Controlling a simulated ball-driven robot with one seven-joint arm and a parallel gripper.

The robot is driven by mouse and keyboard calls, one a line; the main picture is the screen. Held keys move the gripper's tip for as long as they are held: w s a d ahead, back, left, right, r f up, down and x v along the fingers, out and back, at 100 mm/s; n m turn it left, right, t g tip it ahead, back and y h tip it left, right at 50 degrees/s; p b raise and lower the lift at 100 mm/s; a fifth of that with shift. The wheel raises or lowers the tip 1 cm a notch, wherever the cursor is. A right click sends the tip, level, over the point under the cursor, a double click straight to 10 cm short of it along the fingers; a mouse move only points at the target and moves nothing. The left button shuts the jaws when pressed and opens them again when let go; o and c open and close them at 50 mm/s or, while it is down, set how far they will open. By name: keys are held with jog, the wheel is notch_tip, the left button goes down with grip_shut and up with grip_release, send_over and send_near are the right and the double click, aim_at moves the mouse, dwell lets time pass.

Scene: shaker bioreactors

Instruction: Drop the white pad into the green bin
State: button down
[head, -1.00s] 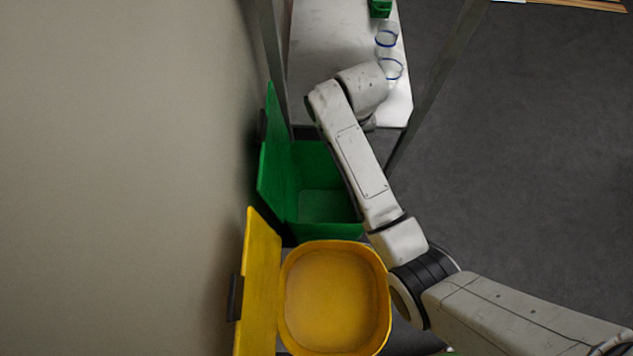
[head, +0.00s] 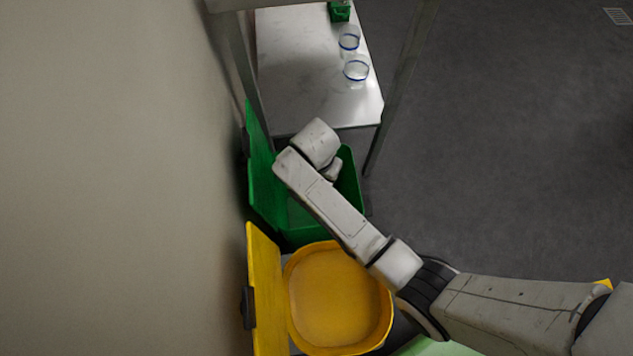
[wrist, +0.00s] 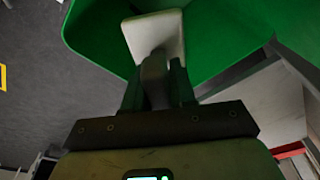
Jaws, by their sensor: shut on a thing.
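The green bin (head: 352,187) stands with its lid (head: 262,165) open against the wall, between the yellow bin and the white table. My arm reaches over it in the head view, and the fingertips are hidden there. In the wrist view my gripper (wrist: 156,80) is shut on the white pad (wrist: 153,36), which sticks out beyond the fingers. Behind the pad is the green interior of the bin (wrist: 225,35). I cannot tell how far the pad is above the bin's floor.
An open yellow bin (head: 338,298) stands nearest, beside the green one. The white table (head: 300,75) behind holds two clear containers with blue rims (head: 356,70) and a small green box (head: 340,12). Table legs stand close to the green bin. The grey floor at right is clear.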

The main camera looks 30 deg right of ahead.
notch_tip(320, 180, down, 5)
jog(key=b, duration=0.4)
jog(key=shift+r, duration=0.1)
jog(key=c, duration=0.8)
grip_release()
jog(key=shift+c, duration=0.2)
jog(key=r+p, duration=0.1)
jog(key=r, duration=0.2)
jog(key=a+r+p, duration=0.1)
jog(key=r, duration=0.3)
jog(key=r+p, duration=0.1)
jog(key=r, duration=0.2)
jog(key=shift+s+a+r, duration=0.2)
jog(key=shift+s+r, duration=0.15)
jog(key=shift+s, duration=0.05)
